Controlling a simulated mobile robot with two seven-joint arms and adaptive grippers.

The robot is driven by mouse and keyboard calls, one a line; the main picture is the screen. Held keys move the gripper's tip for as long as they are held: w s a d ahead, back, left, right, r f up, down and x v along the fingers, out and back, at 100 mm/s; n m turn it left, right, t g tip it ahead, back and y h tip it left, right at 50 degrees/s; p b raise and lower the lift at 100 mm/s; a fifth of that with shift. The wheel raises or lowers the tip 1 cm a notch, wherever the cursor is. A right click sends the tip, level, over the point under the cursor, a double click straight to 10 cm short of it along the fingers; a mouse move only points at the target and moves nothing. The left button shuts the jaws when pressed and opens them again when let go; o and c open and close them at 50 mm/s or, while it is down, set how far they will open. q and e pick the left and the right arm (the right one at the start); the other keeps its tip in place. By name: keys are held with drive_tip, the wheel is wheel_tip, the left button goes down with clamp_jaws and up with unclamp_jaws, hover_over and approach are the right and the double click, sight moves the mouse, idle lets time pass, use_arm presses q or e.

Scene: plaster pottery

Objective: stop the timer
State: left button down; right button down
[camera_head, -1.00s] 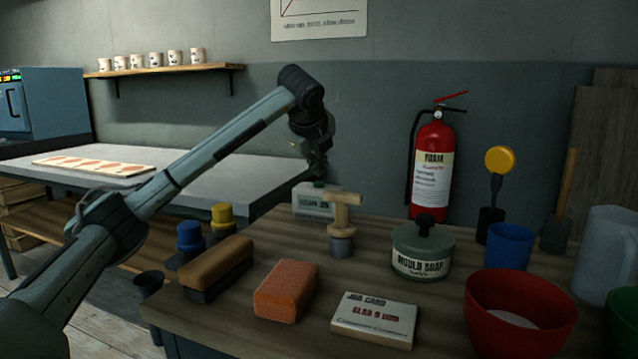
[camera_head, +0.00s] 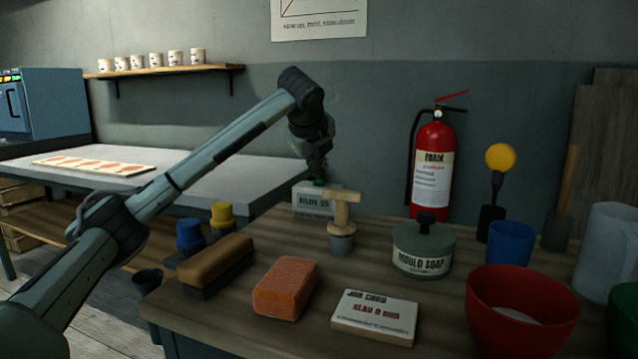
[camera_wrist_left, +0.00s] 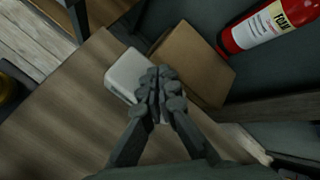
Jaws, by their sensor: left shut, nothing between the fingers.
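The timer is a pale box (camera_head: 313,204) with a dark label on its front and a bit of green at its top, at the back left of the wooden bench. My left gripper (camera_head: 318,178) points down right above it, its tips at or very near the green part. I cannot tell if they touch. In the left wrist view the shut, empty fingers (camera_wrist_left: 160,82) overlap the pale timer box (camera_wrist_left: 126,73) and hide part of its top. My right gripper is not in view.
A lidded soap pot (camera_head: 422,250), an orange block (camera_head: 285,288), a brown brush (camera_head: 216,262), a card (camera_head: 375,317) and a red bowl (camera_head: 521,310) occupy the bench. A fire extinguisher (camera_head: 433,172) is behind.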

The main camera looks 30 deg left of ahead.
sight(318, 182)
use_arm(q)
drive_tip(key=shift+f+b, duration=0.45)
drive_tip(key=shift+f, duration=0.1)
idle(0.4)
drive_tip(key=shift+r, duration=0.1)
drive_tip(key=shift+r+p, duration=0.6)
drive_tip(key=shift+r, duration=0.2)
drive_tip(key=shift+r+p, duration=1.75)
drive_tip(key=shift+r, duration=0.85)
drive_tip(key=shift+f, duration=0.1)
